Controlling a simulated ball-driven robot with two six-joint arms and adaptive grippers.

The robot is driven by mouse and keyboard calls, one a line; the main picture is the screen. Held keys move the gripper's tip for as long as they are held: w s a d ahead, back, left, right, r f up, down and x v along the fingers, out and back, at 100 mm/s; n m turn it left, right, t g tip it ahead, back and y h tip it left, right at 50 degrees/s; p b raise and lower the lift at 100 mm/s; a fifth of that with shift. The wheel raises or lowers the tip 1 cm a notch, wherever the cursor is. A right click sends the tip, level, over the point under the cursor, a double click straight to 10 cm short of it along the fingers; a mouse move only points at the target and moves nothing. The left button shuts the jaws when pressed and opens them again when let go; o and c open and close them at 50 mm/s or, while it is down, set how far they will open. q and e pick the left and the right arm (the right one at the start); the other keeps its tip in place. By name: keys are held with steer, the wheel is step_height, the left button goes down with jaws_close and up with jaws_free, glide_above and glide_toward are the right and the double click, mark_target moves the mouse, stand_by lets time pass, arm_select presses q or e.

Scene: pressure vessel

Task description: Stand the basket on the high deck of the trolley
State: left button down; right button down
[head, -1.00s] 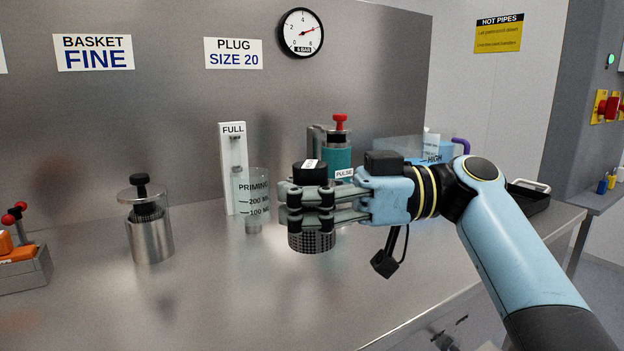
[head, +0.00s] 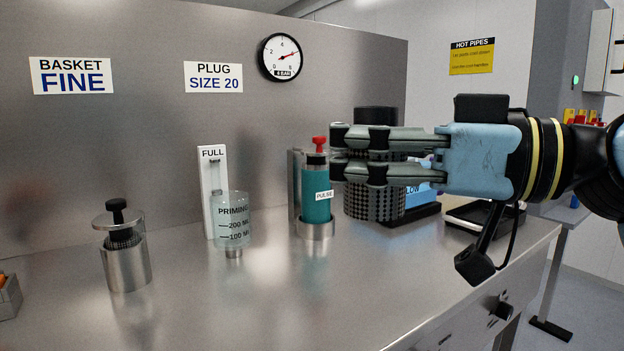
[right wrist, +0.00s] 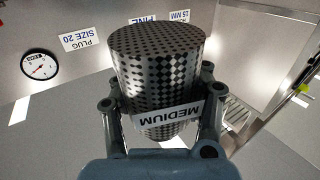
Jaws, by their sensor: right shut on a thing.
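My right gripper (head: 350,154) is shut on a perforated metal basket (head: 374,204) with a black top. It holds the basket upright, seemingly above the bench. In the right wrist view the basket (right wrist: 160,70) sits between the fingers and bears a MEDIUM label. Behind it to the right is a blue stand (head: 420,196) marked LOW with a dark base. It may be the trolley; the arm and basket hide most of it, and its high deck cannot be made out. My left gripper is not in view.
A teal PULSE cylinder (head: 316,192) with a red knob stands close left of the basket. A clear priming cup (head: 231,222), a FULL gauge (head: 213,190) and a metal canister (head: 125,264) stand further left. A black tray (head: 484,217) lies at right. The front bench is clear.

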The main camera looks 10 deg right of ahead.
steer(key=shift+s+d+r, duration=0.2)
steer(key=shift+d+r, duration=0.05)
steer(key=shift+r, duration=0.1)
steer(key=shift+w+a+f+n+g+y, duration=0.2)
steer(key=shift+w+f+n+g+y, duration=0.1)
steer(key=shift+f+n+g, duration=0.15)
steer(key=w+a+f+n+g, duration=0.2)
steer(key=f+n+g, duration=0.2)
steer(key=g, duration=0.4)
steer(key=w+a+f+n+g+y, duration=0.1)
steer(key=w+a+f+n+g, duration=0.1)
steer(key=f+n+g, duration=0.3)
steer(key=shift+w+a+n+g, duration=0.35)
steer(key=shift+n+g, duration=0.8)
steer(key=shift+g, duration=1)
